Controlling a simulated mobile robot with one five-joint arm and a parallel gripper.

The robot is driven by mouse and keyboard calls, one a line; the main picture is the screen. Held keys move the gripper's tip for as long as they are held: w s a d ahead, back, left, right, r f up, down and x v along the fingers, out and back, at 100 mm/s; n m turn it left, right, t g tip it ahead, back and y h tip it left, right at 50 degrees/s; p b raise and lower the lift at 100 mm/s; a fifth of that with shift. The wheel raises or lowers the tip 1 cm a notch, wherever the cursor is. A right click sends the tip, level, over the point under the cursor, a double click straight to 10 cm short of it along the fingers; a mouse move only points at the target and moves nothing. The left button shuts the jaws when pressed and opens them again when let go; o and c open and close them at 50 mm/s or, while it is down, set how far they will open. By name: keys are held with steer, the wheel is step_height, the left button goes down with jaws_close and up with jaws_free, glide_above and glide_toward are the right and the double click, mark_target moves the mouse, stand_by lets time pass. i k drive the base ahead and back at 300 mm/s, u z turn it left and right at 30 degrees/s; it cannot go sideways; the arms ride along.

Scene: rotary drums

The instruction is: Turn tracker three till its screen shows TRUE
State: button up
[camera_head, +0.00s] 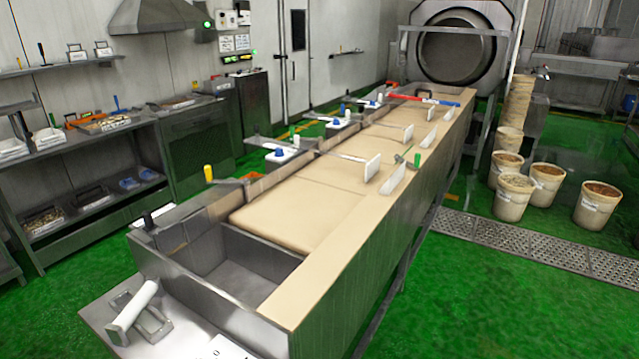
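No thing in view can be made out as tracker three, and I can read no screen that says TRUE. White units with blue knobs sit along the left edge of the long work table (345,260): a near one (283,155), a middle one (339,123) and a far one (371,103). They are too small to show any number or screen text. A large round drum (452,57) stands at the far end of the table. My gripper is not in view.
A metal shelf at the near left holds a white roller-like tool (136,304). Shelving (85,145) lines the left wall, with small green-lit panels (237,59) beyond it. Several buckets (513,197) stand on the right. Green floor (530,300) is clear at the near right.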

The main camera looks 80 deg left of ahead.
mark_target(278, 150)
steer(key=u, duration=1.35)
steer(key=i, duration=3.9)
steer(key=u, duration=1.65)
